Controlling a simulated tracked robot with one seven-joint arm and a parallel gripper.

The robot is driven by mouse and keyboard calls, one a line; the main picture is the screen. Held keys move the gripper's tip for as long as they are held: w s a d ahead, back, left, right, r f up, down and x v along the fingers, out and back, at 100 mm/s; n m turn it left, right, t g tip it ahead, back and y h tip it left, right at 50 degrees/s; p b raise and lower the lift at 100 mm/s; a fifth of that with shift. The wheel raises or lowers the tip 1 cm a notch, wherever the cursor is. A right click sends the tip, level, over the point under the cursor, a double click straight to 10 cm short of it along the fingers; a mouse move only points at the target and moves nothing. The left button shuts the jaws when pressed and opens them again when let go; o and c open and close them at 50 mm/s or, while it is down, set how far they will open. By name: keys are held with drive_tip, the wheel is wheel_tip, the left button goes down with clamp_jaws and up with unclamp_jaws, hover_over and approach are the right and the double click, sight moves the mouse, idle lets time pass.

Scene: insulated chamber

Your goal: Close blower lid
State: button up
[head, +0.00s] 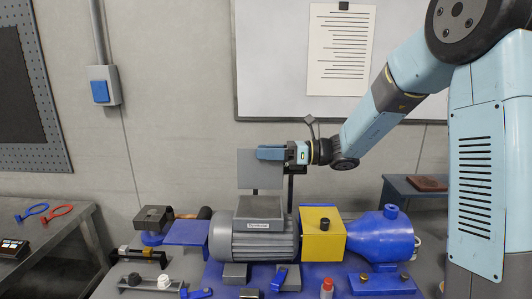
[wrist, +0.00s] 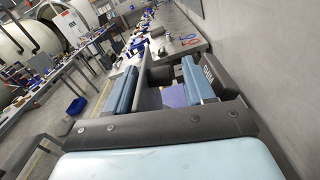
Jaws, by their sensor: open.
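The blower is a grey ribbed motor (head: 253,238) with a yellow block (head: 322,234) and a blue cone-shaped end (head: 380,237). A flat grey plate, which looks like the lid (head: 260,180), stands upright above the box on top of the motor. My gripper (head: 270,153) is at the upper part of this plate, its blue finger overlapping it in the head view. In the wrist view my gripper (wrist: 160,85) is open, with its two blue-padded fingers apart. A thin grey edge shows between them, probably the plate. I cannot tell whether either finger touches it.
A blue stand (head: 185,232) and small fittings lie left of the motor. A side bench (head: 55,240) holds blue and red ring tools. The wall and whiteboard (head: 270,60) are behind.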

drive_tip(key=shift+c, duration=0.4)
drive_tip(key=shift+r, duration=0.1)
clamp_jaws()
drive_tip(key=shift+d, duration=0.1)
idle(0.3)
drive_tip(key=shift+s+n, duration=0.1)
drive_tip(key=shift+n, duration=0.2)
